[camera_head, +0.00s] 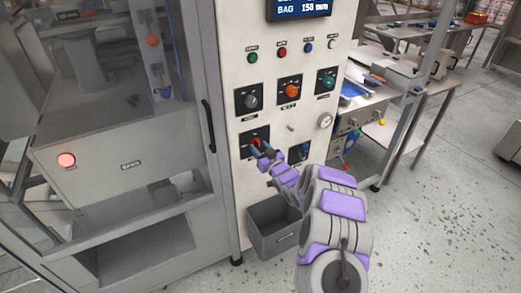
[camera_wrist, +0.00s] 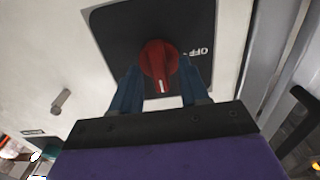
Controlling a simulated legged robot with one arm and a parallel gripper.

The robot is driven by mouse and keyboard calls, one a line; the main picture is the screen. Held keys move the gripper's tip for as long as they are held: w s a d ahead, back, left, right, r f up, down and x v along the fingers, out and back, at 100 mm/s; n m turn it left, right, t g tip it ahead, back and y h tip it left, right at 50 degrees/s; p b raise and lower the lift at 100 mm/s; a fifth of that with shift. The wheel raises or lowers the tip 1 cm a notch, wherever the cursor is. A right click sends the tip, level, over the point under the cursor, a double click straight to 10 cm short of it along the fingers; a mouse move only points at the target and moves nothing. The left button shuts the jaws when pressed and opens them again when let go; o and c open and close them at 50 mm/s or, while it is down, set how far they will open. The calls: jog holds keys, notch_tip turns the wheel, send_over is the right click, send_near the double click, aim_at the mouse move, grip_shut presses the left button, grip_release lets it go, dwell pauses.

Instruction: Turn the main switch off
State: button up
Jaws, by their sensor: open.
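The main switch appears to be the red rotary knob (camera_wrist: 158,62) on a black square plate (camera_wrist: 118,28) in the wrist view. Its white mark points down, toward my gripper's palm. The word OFF is on the plate to the right of the knob. My gripper (camera_wrist: 158,78) is open, with one blue finger on each side of the knob; I cannot tell whether they touch it. In the head view, the knob (camera_head: 256,142) is on the lower left of the white control panel, and my gripper (camera_head: 262,153) partly covers it.
The panel has other knobs close by: a grey one (camera_head: 251,101), an orange one (camera_head: 292,90) and a teal one (camera_head: 328,82). A dark door handle (camera_head: 208,126) is to the left. A grey bin (camera_head: 272,228) stands below the panel. Open floor lies right.

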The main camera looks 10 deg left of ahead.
jog(key=shift+c, duration=0.2)
grip_shut()
jog(key=shift+d+n+p, duration=0.1)
jog(key=shift+n+p, duration=0.2)
jog(key=n+p, duration=0.1)
jog(key=n, duration=0.1)
jog(key=shift+n+p, duration=0.3)
jog(key=shift+n, duration=0.1)
jog(key=n+p, duration=0.1)
jog(key=n, duration=0.2)
jog(key=shift+s+f+n, duration=0.1)
jog(key=shift+f+n, duration=0.05)
jog(key=shift+n, duration=0.15)
jog(key=n, duration=0.1)
jog(key=n+b, duration=0.1)
jog(key=n, duration=0.3)
jog(key=shift+a+f, duration=0.2)
jog(key=shift+a, duration=0.05)
jog(key=n+b, duration=0.2)
jog(key=n, duration=0.1)
jog(key=n+b, duration=0.3)
jog(key=shift+s+a+f, duration=0.1)
jog(key=shift+s+f, duration=0.05)
